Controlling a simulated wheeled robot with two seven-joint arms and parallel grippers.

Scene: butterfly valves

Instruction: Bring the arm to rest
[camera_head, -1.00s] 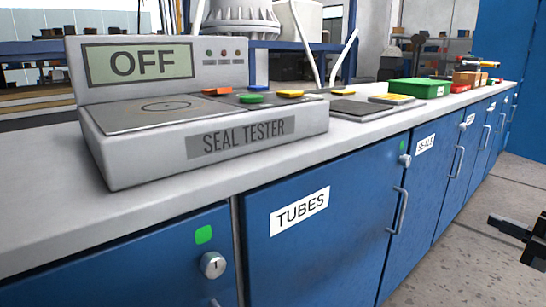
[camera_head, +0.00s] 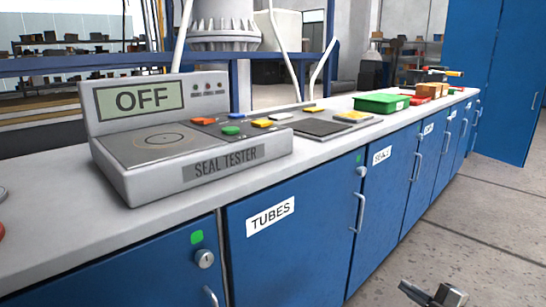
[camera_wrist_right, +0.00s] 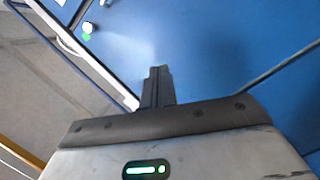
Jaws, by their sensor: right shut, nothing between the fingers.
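My right gripper (camera_head: 432,294) shows at the bottom right edge of the head view, in front of the blue cabinets and above the floor. In the right wrist view its fingers (camera_wrist_right: 157,86) are together with nothing between them, pointing towards a blue cabinet front (camera_wrist_right: 215,45). It is apart from the bench items. My left gripper is not in view.
A grey seal tester (camera_head: 160,185) reading OFF stands on the long counter (camera_head: 60,232). A green bin (camera_head: 381,103) stands farther back. Doors labelled TUBES (camera_head: 285,260) and SEALS have protruding handles (camera_head: 358,212). The floor (camera_head: 480,220) on the right is clear.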

